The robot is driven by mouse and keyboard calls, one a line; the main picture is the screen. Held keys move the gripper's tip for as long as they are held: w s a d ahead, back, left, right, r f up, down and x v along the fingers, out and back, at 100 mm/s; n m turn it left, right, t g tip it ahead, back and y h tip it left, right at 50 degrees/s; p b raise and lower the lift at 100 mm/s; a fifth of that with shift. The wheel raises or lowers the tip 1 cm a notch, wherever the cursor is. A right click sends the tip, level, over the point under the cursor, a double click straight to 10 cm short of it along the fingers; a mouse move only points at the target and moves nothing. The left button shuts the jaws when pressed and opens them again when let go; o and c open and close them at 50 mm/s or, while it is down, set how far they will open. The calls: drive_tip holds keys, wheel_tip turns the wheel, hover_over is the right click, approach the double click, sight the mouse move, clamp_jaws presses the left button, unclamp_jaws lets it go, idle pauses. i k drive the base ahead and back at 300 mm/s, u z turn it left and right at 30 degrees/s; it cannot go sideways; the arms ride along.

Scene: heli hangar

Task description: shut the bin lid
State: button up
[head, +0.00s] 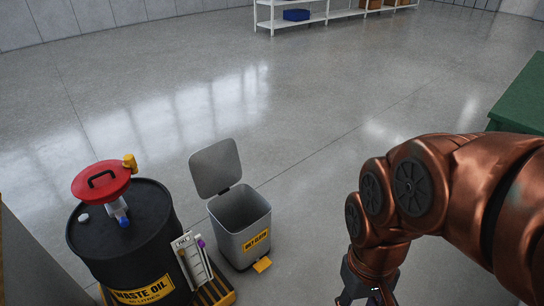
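A grey pedal bin (239,225) stands on the floor left of centre in the head view. Its grey lid (215,167) is up, tilted back at the far side, and the opening shows dark inside. A yellow label is on its front, and a yellow pedal (262,265) sticks out at its base. My gripper (372,300) is at the bottom edge, right of the bin and apart from it. Its fingertips are cut off by the frame, so I cannot tell whether it is open or shut.
A black waste oil drum (118,245) with a red-topped funnel (101,182) stands close left of the bin, on a yellow-and-black edged base. A green object (522,95) is at the right edge. A white shelf (330,14) stands far back. The floor beyond the bin is clear.

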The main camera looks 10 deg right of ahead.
sight(216, 168)
drive_tip(key=z, duration=0.75)
drive_tip(key=i, duration=4.1)
drive_tip(key=z, duration=3.7)
drive_tip(key=k, duration=2.95)
drive_tip(key=z, duration=0.3)
